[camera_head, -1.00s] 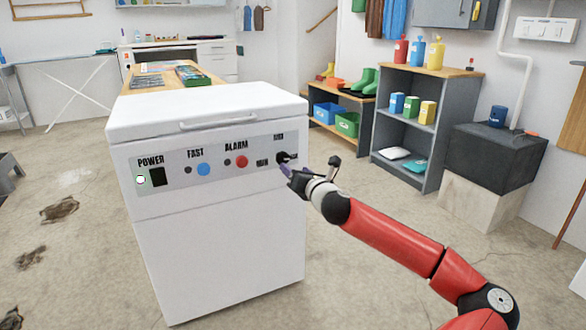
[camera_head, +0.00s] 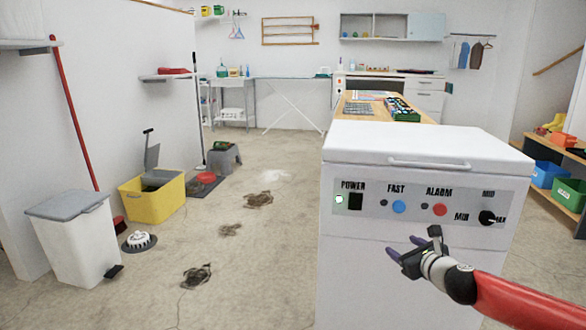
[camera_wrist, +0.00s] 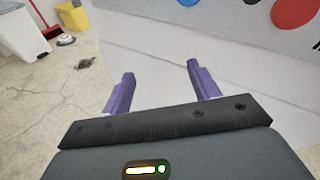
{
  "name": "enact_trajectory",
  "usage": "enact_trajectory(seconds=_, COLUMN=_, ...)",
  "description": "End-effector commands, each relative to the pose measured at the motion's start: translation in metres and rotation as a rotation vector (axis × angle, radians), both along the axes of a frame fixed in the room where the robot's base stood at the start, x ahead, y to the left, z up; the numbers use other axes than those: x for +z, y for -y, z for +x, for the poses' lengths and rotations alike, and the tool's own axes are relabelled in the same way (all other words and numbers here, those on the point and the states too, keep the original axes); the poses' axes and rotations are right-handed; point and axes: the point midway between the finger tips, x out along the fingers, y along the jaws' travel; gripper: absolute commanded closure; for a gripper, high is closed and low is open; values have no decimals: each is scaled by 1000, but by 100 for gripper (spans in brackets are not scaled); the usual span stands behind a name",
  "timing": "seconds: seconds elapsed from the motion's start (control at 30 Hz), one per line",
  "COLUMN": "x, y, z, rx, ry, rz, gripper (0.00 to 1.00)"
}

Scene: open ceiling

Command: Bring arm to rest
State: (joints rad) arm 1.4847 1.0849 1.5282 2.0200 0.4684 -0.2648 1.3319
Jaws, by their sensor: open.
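My gripper (camera_head: 393,262) is at the end of my red arm, in front of the white chest freezer (camera_head: 345,265) and below its control panel (camera_head: 420,208). In the wrist view my gripper (camera_wrist: 158,85) has its two purple fingers well apart, with nothing between them. The freezer's lid (camera_head: 430,148) is down. A green light shows beside POWER, and a black dial (camera_head: 487,217) sits at the panel's right, near the MIN, MID and MAX labels.
Dark stains (camera_head: 197,276) mark the floor. A wooden-topped counter (camera_head: 380,112) is behind the freezer. Shelves (camera_head: 556,143) stand at right. The middle floor is mostly clear.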

Motion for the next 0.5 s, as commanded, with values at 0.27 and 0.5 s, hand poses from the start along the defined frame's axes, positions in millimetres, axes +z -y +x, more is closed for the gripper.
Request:
enact_trajectory(seconds=0.27, x=-73, y=-156, z=-40, rx=580, ry=-163, rz=-700, gripper=39)
enact_trajectory(seconds=0.5, x=-84, y=-192, z=-108, rx=995, ry=-230, rz=-1227, gripper=39)
